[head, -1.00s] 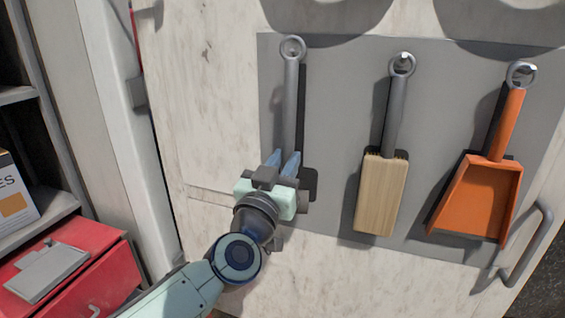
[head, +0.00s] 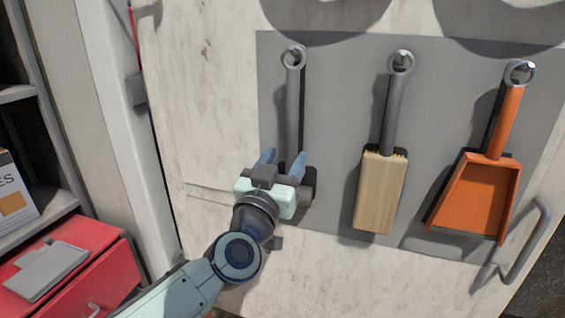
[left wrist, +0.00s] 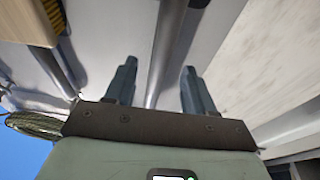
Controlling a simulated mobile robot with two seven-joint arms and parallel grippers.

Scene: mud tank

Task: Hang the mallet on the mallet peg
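The mallet (head: 292,110) hangs head down at the left of the grey panel, its grey handle nearly upright. The ring at its top is at the left peg (head: 294,51) and appears to be looped over it. My left gripper (head: 282,160) is open low on the mallet, its blue fingers apart. In the left wrist view the handle (left wrist: 166,50) runs between the open fingers (left wrist: 160,88) with gaps on both sides. The mallet's head is mostly hidden behind my gripper; a dark part (head: 309,184) shows at its right. My right gripper is not in view.
A wooden brush (head: 381,190) and an orange dustpan (head: 478,195) hang to the right on the same grey panel (head: 338,110). A metal handle (head: 530,245) sticks out at lower right. A red drawer unit (head: 100,275) and shelves stand at left.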

